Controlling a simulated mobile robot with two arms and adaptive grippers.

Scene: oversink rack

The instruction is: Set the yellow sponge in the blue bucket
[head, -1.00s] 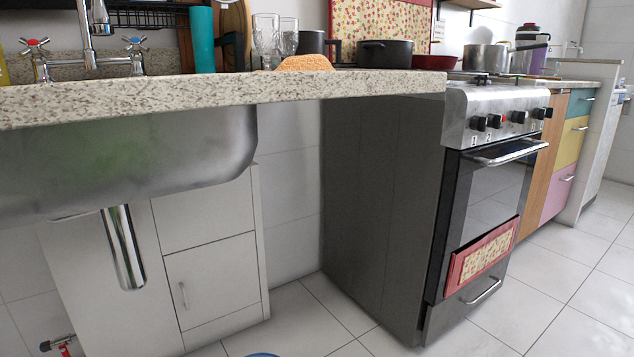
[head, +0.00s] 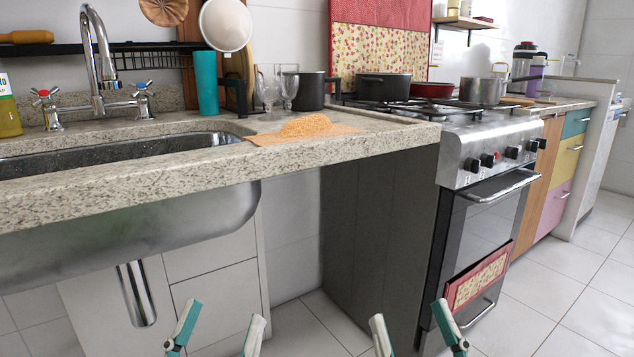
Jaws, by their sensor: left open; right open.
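The sponge (head: 306,125) is a yellow-orange, porous, rounded lump. It rests on a flat orange cloth (head: 268,138) on the granite counter, right of the sink. My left gripper (head: 223,311) is open and empty at the bottom of the head view, below and in front of the counter. My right gripper (head: 408,311) is open and empty at the bottom, to the right of the left one and in front of the dark side of the stove. Both are well apart from the sponge. The blue bucket is not in view now.
The sink (head: 110,150) with its tap (head: 100,75) is left of the sponge. Two glasses (head: 288,88), a dark pot (head: 310,90) and a teal cup (head: 206,82) stand behind it. The stove (head: 490,150) is on the right. The counter front edge overhangs open space.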

